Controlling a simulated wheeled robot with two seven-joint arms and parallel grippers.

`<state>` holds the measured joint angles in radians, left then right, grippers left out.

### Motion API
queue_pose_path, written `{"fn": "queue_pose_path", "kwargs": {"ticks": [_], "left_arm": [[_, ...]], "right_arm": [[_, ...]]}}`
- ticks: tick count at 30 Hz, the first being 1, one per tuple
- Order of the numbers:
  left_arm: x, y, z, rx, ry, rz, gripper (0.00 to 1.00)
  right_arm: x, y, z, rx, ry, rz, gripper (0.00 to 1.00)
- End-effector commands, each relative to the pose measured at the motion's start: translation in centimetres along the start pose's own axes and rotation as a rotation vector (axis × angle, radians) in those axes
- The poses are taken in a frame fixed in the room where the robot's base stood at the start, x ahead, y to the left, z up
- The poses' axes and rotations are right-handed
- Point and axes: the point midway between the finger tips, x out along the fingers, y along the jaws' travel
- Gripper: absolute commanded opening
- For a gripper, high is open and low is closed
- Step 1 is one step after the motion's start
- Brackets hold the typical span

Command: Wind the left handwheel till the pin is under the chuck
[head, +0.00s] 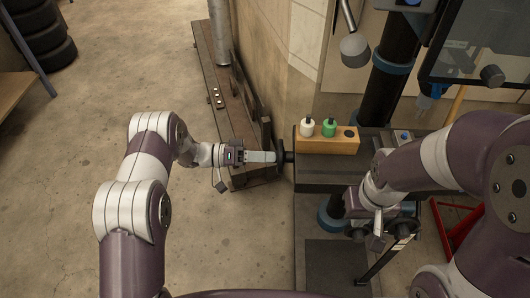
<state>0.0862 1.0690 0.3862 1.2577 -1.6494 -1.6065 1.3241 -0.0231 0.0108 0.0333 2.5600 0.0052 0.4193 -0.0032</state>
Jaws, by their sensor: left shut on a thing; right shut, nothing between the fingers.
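My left gripper (272,157) reaches in from the left and is shut on the dark left handwheel (283,152) at the left end of the machine table (318,176). A wooden block (322,145) lies on the table. It carries a white pin (307,127), a green pin (329,128) to its right, and a dark round spot at its right end. A small blue part (424,103) hangs below the machine head at right; I cannot tell if it is the chuck. Both pins stand left of it. My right gripper (376,238) is shut and empty, low in front of the table.
A thick dark column (390,66) with blue collars rises behind the table. A grey lamp (354,46) hangs near the wall. Red metalwork (455,228) is at right.

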Motion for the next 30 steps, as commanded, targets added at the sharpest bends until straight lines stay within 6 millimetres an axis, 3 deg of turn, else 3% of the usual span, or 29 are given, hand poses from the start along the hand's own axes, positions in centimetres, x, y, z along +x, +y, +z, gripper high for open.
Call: {"fn": "queue_pose_path", "kwargs": {"ticks": [18,30], "left_arm": [[0.1,0.2,-0.1,-0.577,0.0,0.0,0.04],[0.1,0.2,-0.1,-0.863,-0.001,0.0,0.04]], "right_arm": [[-1.9,0.0,-0.2,0.0,0.0,0.0,0.0],[-2.4,0.0,-0.3,0.0,0.0,0.0,0.0]]}}
